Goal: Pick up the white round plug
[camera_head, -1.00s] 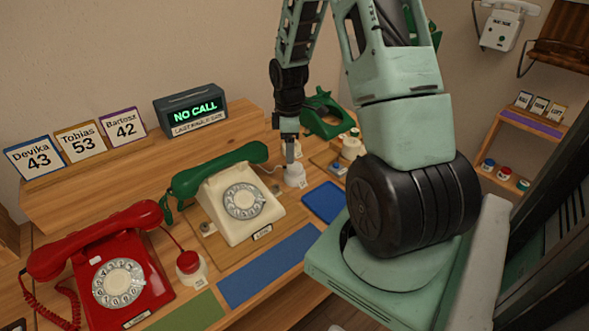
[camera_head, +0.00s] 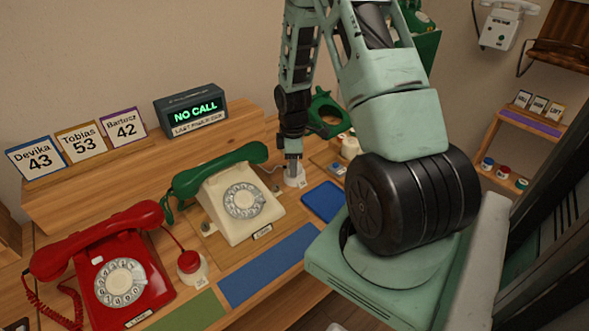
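A white round plug (camera_head: 295,179) stands on the desk right of the cream phone with the green handset. My gripper (camera_head: 292,167) points down from above, its tip directly over the plug and close to it. The fingers are small and dark here, so I cannot tell whether they are open or shut, or whether they touch the plug. The tip partly hides the plug's top.
A red phone (camera_head: 124,276), a red round plug (camera_head: 190,263) and a cream phone (camera_head: 240,201) stand to the left. A NO CALL display (camera_head: 191,111) is behind. A cream round piece (camera_head: 349,146) and a blue pad (camera_head: 324,202) lie to the right.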

